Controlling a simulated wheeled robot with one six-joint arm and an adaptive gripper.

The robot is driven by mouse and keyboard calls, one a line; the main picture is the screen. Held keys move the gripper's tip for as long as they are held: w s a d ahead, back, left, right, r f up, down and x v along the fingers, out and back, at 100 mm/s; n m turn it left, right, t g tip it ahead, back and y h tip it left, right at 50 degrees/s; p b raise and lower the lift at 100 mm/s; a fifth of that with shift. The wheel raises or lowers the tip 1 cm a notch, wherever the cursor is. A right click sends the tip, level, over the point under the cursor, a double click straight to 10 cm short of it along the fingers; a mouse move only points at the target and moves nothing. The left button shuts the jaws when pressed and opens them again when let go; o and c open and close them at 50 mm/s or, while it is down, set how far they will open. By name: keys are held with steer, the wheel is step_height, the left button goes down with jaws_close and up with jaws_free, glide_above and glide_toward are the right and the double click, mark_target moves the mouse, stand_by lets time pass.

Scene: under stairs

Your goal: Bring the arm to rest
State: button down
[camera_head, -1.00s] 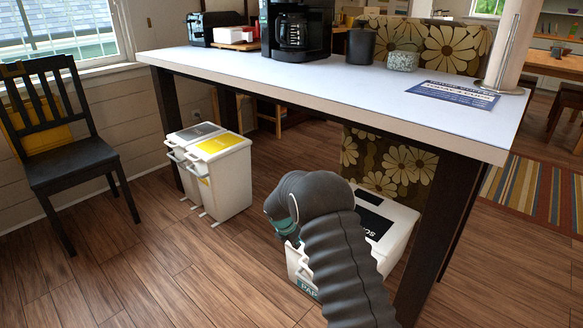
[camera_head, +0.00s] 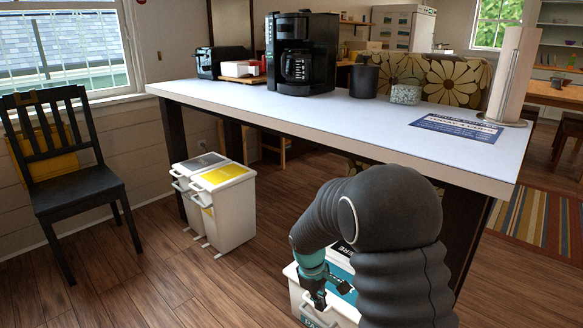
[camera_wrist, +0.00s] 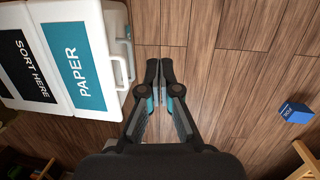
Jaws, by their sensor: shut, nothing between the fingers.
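My arm, in a dark ribbed sleeve, rises at the lower right of the head view and bends down to the left. My gripper (camera_head: 318,296) hangs at its end in front of the white paper bin (camera_head: 296,281). In the wrist view my gripper (camera_wrist: 160,75) points at the wooden floor, its two fingers together and empty. The bin's teal PAPER label (camera_wrist: 75,65) and black SORT HERE label (camera_wrist: 22,68) show to the left of the fingers there. The gripper looks apart from the bin in the wrist view. My arm hides part of the bin in the head view.
A white counter (camera_head: 330,120) with a coffee maker (camera_head: 301,55) stands behind my arm. Two sorting bins (camera_head: 232,210) and a black chair (camera_head: 80,190) are at the left. A small blue box (camera_wrist: 293,113) lies on the floor. Floor at lower left is clear.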

steer(key=s+d+r+m+t+y, duration=0.1)
steer(key=s+d+r+m+t, duration=0.2)
steer(key=s+r, duration=0.8)
steer(key=s+d+r+m+t+y, duration=0.1)
steer(key=s+d+r+m, duration=0.4)
steer(key=s+r, duration=0.7)
steer(key=s+m+t, duration=0.1)
steer(key=s, duration=0.2)
steer(key=shift+s+m+t, duration=0.3)
steer(key=shift+m+t, duration=0.1)
